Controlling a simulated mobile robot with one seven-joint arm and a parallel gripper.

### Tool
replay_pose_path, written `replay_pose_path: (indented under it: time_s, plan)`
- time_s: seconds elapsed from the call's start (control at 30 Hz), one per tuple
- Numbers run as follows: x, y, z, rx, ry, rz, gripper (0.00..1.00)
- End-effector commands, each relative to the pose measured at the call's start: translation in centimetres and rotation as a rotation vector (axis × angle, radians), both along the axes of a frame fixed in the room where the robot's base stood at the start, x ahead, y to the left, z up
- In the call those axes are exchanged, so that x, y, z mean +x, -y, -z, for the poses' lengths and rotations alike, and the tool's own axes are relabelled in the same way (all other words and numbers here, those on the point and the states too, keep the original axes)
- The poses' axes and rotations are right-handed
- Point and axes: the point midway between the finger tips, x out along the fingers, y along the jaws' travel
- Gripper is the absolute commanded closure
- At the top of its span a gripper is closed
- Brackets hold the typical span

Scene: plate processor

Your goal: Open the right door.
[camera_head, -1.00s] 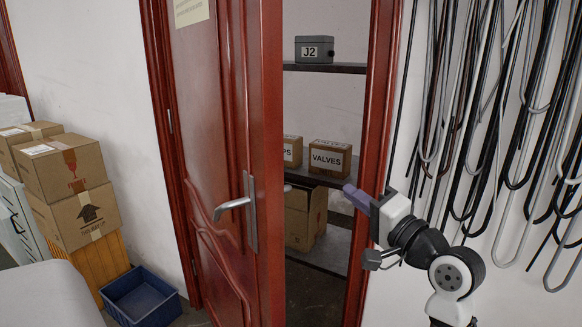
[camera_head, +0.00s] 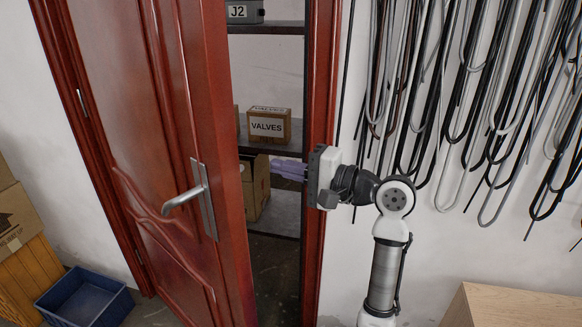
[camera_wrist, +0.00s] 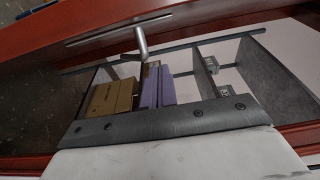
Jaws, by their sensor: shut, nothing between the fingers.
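The dark red door (camera_head: 95,90) stands ajar, its free edge toward me and a gap at its right. Its silver lever handle (camera_head: 185,198) sits on a plate near that edge. My gripper (camera_head: 274,168) is shut and empty. Its purple fingers point left into the gap, at the right of the door edge and in front of the shelves behind. They look apart from the door. The fingers also show in the wrist view (camera_wrist: 155,90), with the handle (camera_wrist: 141,42) above them and the door's red edge (camera_wrist: 80,28) along the top.
The right door frame (camera_head: 321,80) is close to my wrist. Behind are shelves (camera_head: 270,28) with a VALVES box (camera_head: 268,125) and a grey J2 box (camera_head: 246,12). Cables (camera_head: 470,90) hang right. A blue bin (camera_head: 85,298) stands lower left, a wooden box (camera_head: 510,305) lower right.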

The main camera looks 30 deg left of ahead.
Motion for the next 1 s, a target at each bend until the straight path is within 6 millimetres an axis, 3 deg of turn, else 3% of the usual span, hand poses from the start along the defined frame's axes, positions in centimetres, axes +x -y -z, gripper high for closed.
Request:
replay_pose_path:
  time_s: [0.1, 0.27, 0.53, 1.0]
  plan:
    - [-0.2, -2.8, -0.2, 0.000, 0.000, -0.004, 1.00]
    - [-0.5, -5.8, -0.2, 0.000, 0.001, -0.003, 1.00]
    - [-3.7, -6.2, -0.1, 0.001, 0.002, 0.001, 1.00]
    - [-4.1, -6.3, -0.1, 0.001, 0.002, 0.001, 1.00]
